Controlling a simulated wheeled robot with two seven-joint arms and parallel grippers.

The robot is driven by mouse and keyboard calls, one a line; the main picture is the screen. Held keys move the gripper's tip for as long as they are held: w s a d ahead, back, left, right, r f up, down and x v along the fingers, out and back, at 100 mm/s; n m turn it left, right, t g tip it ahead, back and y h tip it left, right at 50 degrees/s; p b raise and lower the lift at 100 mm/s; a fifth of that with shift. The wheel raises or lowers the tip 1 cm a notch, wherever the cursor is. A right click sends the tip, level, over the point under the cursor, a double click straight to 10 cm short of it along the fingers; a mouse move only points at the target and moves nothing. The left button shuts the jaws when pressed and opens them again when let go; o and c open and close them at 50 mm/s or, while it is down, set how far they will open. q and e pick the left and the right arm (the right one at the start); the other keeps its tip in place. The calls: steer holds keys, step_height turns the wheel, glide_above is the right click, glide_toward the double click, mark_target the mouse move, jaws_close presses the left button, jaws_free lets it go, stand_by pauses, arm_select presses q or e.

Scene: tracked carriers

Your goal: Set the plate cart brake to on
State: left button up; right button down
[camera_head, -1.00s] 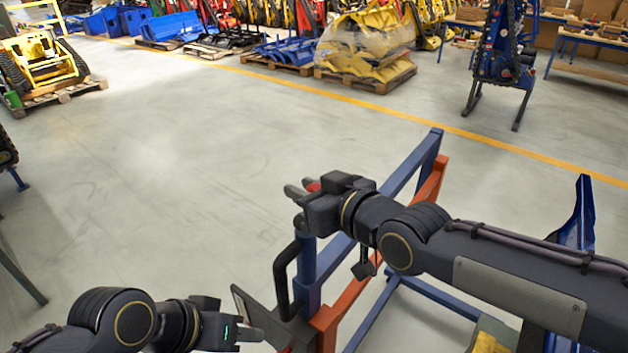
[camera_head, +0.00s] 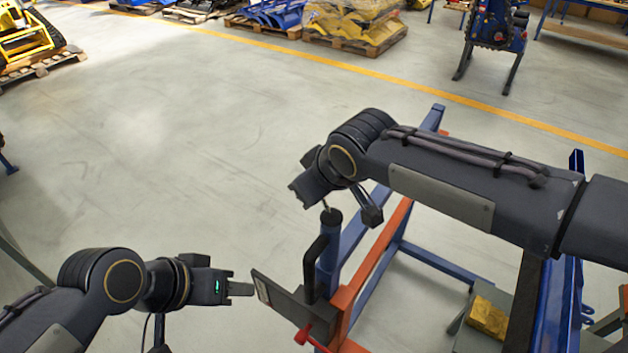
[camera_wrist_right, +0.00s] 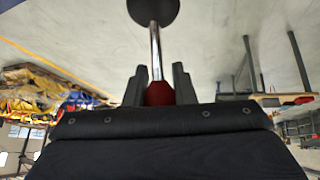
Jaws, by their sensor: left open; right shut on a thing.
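The plate cart has a blue frame (camera_head: 432,262) and an orange bar (camera_head: 380,265). A blue post (camera_head: 328,262) with a dark round cap (camera_head: 331,216) stands at its near left corner. My right gripper (camera_wrist_right: 159,75) is shut on a red knob (camera_wrist_right: 159,94) at the end of a thin metal rod (camera_wrist_right: 155,48). The rod runs to a dark round cap in the wrist view. In the head view, my right gripper is above the post and its wrist hides the knob. My left gripper (camera_head: 240,288) is open and empty, left of a grey plate (camera_head: 272,293).
A black curved handle (camera_head: 313,268) is on the post, and a red lever (camera_head: 303,334) sits low beside it. A yellow block (camera_head: 488,317) lies at the cart's right.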

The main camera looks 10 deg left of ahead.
steer(key=shift+a+f, duration=0.1)
stand_by(0.5)
steer(key=c, duration=1.2)
jaws_free()
steer(key=b+v, duration=0.1)
steer(key=v, duration=0.6)
steer(key=shift+r, duration=0.4)
